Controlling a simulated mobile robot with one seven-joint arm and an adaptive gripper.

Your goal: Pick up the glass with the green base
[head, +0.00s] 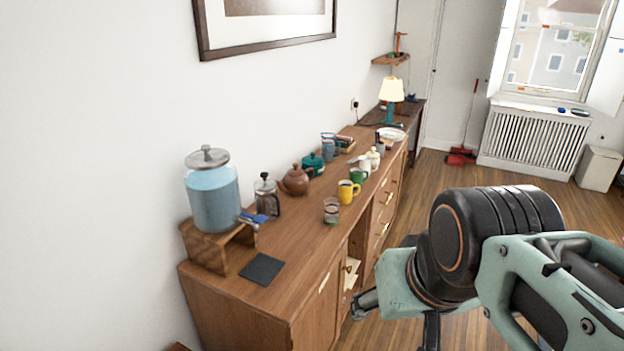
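A clear glass (331,211) with a greenish lower part stands upright near the front edge of the wooden sideboard (300,262). It is left of and nearer than the yellow mug (347,192). My gripper (396,318) is in front of the sideboard, over the floor side, to the right of and lower in the picture than the glass. Its two fingers look spread apart with nothing visible between them, so it appears open and empty. The gripper does not touch the glass. The fingertips are partly cut off by the bottom edge of the picture.
Behind the glass stand a French press (266,195), a brown teapot (296,180) and a teal teapot (313,163). A green mug (358,175) is beyond the yellow one. A blue drink dispenser (212,200) stands at left. Sideboard surface left of the glass is mostly clear.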

